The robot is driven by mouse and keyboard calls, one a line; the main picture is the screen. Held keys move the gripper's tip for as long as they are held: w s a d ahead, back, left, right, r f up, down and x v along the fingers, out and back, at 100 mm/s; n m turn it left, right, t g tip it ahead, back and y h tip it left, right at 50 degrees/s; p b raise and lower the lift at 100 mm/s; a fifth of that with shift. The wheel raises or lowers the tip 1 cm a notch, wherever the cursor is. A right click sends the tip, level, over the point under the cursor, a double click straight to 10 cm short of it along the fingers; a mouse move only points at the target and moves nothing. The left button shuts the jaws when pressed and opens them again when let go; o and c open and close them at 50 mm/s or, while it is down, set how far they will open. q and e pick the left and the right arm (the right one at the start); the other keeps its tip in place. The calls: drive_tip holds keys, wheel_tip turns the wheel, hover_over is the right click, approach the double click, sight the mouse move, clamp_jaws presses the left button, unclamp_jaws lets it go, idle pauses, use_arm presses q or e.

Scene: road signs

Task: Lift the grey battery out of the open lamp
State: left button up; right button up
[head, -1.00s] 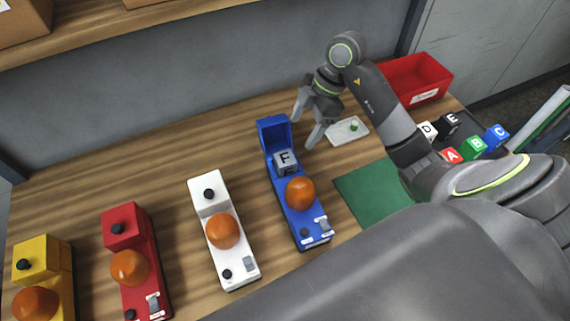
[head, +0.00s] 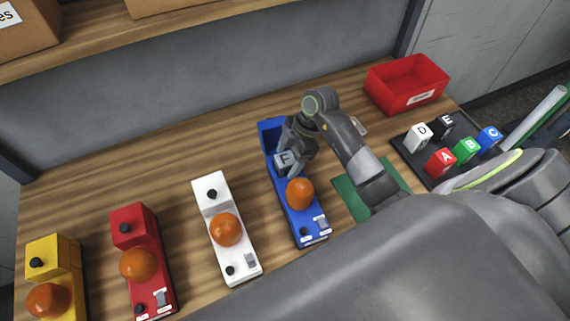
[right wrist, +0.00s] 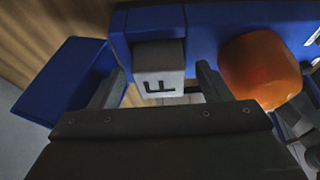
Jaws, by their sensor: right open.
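The open lamp is blue (head: 307,228), with an orange dome (head: 299,194) and its lid (head: 270,131) tipped up at the far end. The grey battery (head: 284,161), marked F, sits in the lamp's open compartment. My right gripper (head: 287,150) is at the battery, partly hiding the compartment. In the right wrist view the battery (right wrist: 159,68) lies between the two open fingers (right wrist: 160,85), with a gap visible on the right side. The orange dome (right wrist: 260,68) is just right of the right finger. My left gripper is not in view.
White (head: 236,260), red (head: 153,281) and yellow (head: 65,258) lamps stand to the left. A red bin (head: 407,84) stands at the back right. A dark tray (head: 408,153) holds several lettered blocks. A green mat (head: 349,196) lies beside the blue lamp, partly under my arm.

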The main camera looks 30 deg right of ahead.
drive_tip(key=c, duration=1.4)
drive_tip(key=shift+w+r, duration=0.1)
wheel_tip(320, 180, up, 7)
drive_tip(key=shift+f+b, duration=0.1)
drive_tip(key=shift+b, duration=0.75)
drive_tip(key=shift+r+p, duration=0.5)
drive_tip(key=shift+r, duration=0.35)
drive_tip(key=shift+r+p, duration=0.5)
drive_tip(key=shift+r, duration=0.25)
drive_tip(key=shift+f, duration=0.1)
